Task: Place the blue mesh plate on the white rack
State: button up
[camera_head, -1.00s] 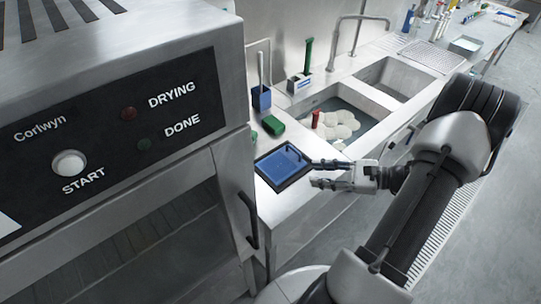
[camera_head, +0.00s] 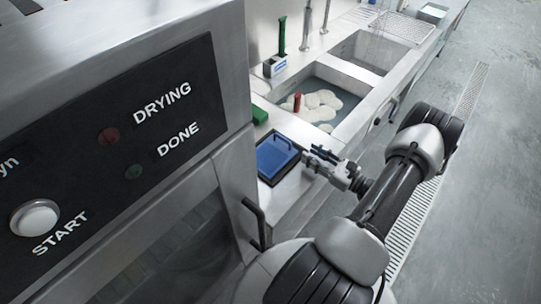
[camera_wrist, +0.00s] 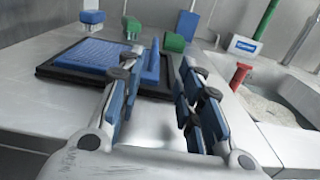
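The blue mesh plate (camera_head: 275,156) lies in a dark tray (camera_head: 268,179) on the steel counter, between the drying machine and the sink. A small upright handle stands on the plate. The plate also shows in the wrist view (camera_wrist: 100,53), beyond my fingers. My gripper (camera_head: 318,156) is just right of the tray, apart from the plate. In the wrist view my gripper (camera_wrist: 160,95) has its two fingers spread with nothing between them.
The drying machine (camera_head: 180,200) fills the left, with a black door handle (camera_head: 257,222) near the counter. A sink (camera_head: 345,98) holds pale foam and a red object (camera_head: 297,102). A green block (camera_head: 259,114) sits behind the tray. Open floor (camera_head: 480,200) lies to the right.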

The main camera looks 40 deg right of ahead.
aim_at(291, 144)
jog(key=w, duration=0.5)
jog(key=shift+a+b, duration=0.25)
jog(key=shift+b, duration=0.1)
jog(key=shift+w+a+b, duration=0.2)
jog(key=shift+w, duration=0.65)
jog(key=shift+w+a+b, duration=0.2)
jog(key=shift+w+b, duration=0.05)
jog(key=shift+w, duration=0.65)
jog(key=shift+w+a+b, duration=0.2)
jog(key=shift+w, duration=0.65)
jog(key=shift+c, duration=0.3)
grip_shut()
